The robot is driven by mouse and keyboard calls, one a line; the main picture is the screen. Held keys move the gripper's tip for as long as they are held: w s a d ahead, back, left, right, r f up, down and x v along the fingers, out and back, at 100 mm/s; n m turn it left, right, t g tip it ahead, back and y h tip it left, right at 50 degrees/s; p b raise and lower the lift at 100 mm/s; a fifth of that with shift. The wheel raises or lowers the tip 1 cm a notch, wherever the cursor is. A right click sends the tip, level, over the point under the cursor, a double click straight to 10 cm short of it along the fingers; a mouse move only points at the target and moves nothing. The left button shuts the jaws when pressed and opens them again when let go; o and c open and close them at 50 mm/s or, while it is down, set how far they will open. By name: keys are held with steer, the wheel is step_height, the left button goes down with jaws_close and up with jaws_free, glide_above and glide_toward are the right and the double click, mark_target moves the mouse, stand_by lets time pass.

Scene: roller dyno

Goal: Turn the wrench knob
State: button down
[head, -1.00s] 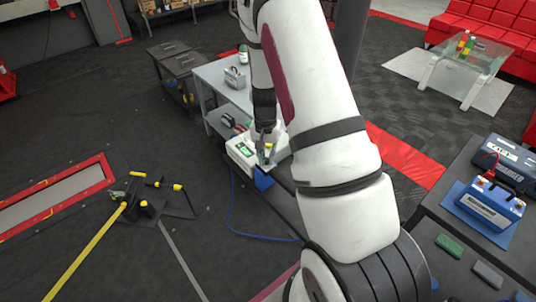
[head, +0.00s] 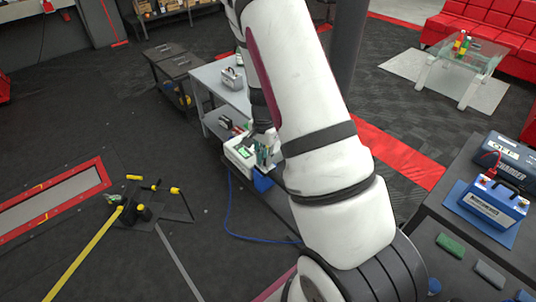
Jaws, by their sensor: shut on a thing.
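A white box-like device (head: 237,155) with a small green screen stands at the near end of a low dark bench, left of my arm. My gripper (head: 264,158) is at the device's right side, pointing down, partly hidden behind my white arm. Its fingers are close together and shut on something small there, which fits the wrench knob. The knob itself is hidden by the fingers and too small to make out. A blue part (head: 263,184) shows just below the gripper.
A blue cable (head: 232,215) runs over the floor. At right, a dark bench holds a blue battery (head: 492,201) and a charger (head: 510,160).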

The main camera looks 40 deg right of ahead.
steer(key=c, duration=1.5)
jaws_free()
steer(key=shift+c, duration=0.2)
steer(key=shift+r, duration=0.1)
step_height(320, 180, up, 12)
steer(key=shift+d, duration=0.1)
